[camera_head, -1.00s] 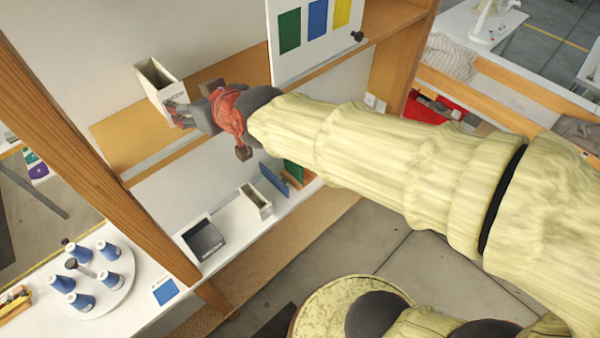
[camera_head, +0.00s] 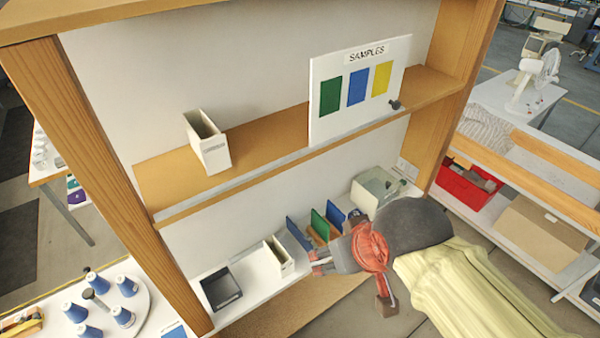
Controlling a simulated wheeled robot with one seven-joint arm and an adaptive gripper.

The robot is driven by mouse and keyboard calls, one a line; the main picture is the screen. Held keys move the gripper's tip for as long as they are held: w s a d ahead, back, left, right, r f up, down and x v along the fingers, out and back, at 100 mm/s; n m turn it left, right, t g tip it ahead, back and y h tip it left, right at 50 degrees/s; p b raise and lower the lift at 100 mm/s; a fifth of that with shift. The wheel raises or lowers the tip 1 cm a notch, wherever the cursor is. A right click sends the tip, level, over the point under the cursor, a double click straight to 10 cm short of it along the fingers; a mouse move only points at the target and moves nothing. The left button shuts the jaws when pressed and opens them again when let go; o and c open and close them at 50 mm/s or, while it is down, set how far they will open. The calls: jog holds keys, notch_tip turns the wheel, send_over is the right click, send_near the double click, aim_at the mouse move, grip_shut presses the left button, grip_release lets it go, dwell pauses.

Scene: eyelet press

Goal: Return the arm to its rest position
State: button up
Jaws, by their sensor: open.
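My gripper (camera_head: 318,263) is at the lower middle of the head view, on the end of my arm in its pale yellow cover. It points left, in front of the lower shelf, with its fingers apart and nothing seen between them. Behind and above it stand blue and green panels (camera_head: 318,225) in a wooden holder, partly hidden by my gripper. A white open-topped box (camera_head: 207,143) stands on the upper shelf (camera_head: 262,145), apart from my gripper.
A samples board (camera_head: 357,90) stands on the upper shelf. The lower shelf holds a black tray (camera_head: 221,288), a small white box (camera_head: 279,256) and a clear bin (camera_head: 375,189). A round tray of blue spools (camera_head: 103,305) is at lower left. A red crate (camera_head: 468,186) sits at right.

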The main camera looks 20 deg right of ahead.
notch_tip(320, 180, down, 30)
jog(key=b, duration=2.9)
